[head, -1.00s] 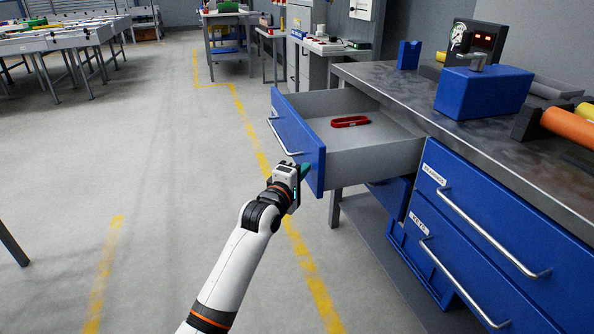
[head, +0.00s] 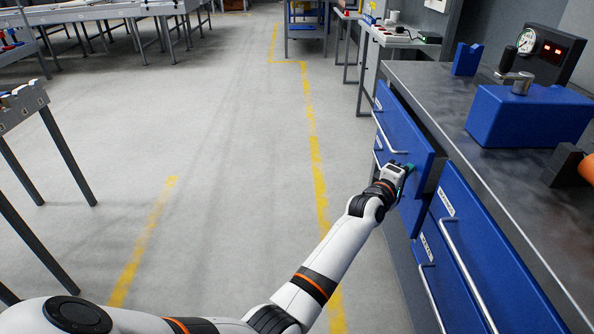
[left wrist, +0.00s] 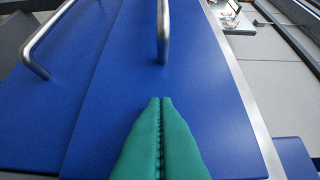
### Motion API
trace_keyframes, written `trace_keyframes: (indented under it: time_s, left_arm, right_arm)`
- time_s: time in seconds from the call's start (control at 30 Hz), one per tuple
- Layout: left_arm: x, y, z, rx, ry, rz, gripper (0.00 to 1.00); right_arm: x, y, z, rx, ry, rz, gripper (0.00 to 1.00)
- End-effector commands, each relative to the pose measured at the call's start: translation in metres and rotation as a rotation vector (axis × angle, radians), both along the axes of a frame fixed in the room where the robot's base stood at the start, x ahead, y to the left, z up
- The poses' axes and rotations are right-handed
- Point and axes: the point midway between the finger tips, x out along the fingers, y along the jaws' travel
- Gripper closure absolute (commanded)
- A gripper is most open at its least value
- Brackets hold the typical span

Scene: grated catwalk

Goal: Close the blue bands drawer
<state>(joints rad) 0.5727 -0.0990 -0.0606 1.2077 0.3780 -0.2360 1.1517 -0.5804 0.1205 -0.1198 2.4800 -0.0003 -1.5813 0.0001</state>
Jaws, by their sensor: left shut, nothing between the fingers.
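The blue drawer (head: 402,130) with a silver bar handle (head: 387,131) is the far upper one under the bench. Its front stands a little out from the bench front, and its inside is hidden. Its label cannot be read. My left gripper (head: 408,171) is shut and empty at the near, lower part of this front. In the left wrist view, its green fingertips (left wrist: 160,102) point at the blue drawer front (left wrist: 190,75), below the handle (left wrist: 163,30). They look very close to it or touching; I cannot tell which. My right gripper is not in view.
Nearer blue drawers (head: 470,225) with bar handles are closed on the right. The bench top (head: 430,95) carries a blue vise-like block (head: 525,115) and a gauge box (head: 540,50).

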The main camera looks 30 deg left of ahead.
Motion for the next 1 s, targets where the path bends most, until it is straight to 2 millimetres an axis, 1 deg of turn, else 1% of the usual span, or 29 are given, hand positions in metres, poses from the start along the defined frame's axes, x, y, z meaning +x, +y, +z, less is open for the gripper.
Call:
trace_keyframes:
  time_s: [0.03, 0.1, 0.3, 1.0]
  left_arm:
    - [0.004, -0.007, 0.000, -0.003, 0.001, -0.002, 1.00]
    - [0.008, -0.012, 0.000, -0.002, 0.001, -0.002, 1.00]
    - [0.015, -0.021, 0.000, -0.002, 0.000, 0.000, 1.00]
    - [0.016, -0.028, 0.004, -0.003, -0.005, -0.006, 1.00]
  right_arm:
    - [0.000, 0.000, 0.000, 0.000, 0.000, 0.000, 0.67]
    - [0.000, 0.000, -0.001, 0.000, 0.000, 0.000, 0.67]
    - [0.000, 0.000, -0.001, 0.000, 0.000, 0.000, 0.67]
    - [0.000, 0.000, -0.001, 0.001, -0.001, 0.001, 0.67]
